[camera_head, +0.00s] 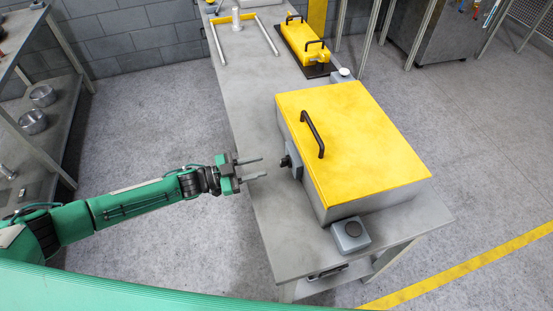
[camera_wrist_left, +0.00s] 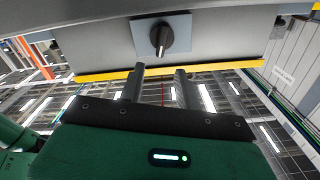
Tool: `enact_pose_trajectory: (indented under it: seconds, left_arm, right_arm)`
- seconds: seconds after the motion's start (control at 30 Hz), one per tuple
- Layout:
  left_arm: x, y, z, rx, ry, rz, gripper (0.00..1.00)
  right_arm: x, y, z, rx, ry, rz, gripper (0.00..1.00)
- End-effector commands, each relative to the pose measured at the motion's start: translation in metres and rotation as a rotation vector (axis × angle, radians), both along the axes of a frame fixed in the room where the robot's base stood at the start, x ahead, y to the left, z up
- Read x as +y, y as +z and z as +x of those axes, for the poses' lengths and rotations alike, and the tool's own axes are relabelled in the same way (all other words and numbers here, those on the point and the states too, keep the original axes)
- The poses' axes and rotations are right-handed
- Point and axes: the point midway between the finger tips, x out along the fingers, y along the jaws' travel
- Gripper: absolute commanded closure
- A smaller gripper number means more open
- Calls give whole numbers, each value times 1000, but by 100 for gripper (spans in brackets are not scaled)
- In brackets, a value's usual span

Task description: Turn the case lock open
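The case (camera_head: 360,140) is a grey box with a yellow lid and a black handle (camera_head: 312,134), standing on the grey table. Its lock (camera_head: 286,161) is a black knob on a grey plate on the case's left side. In the left wrist view the lock knob (camera_wrist_left: 161,37) sits on its plate near the top, its pointer upright in the picture. My left gripper (camera_head: 262,167) is open and empty, pointing at the lock from the left, with a gap between fingertips and knob. Its two fingers (camera_wrist_left: 160,80) also show in the left wrist view, apart. My right gripper is not in view.
A grey box with a black button (camera_head: 351,234) stands at the table's near corner. A yellow block with black handles (camera_head: 303,45) and a metal rail frame (camera_head: 242,42) are farther back. A shelf (camera_head: 40,110) stands at the left. Floor is clear between shelf and table.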

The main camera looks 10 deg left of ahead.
Motion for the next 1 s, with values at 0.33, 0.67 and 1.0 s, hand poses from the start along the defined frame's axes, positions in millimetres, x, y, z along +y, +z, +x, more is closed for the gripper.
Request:
enact_pose_trajectory:
  seconds: [0.33,0.67,1.0]
  left_arm:
    - [-50,1,20,2,0,-1,66]
    - [-60,-1,25,2,1,1,66]
    - [-60,-1,25,1,0,1,100]
  right_arm:
    - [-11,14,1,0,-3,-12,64]
    - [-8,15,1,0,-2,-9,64]
    - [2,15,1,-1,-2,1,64]
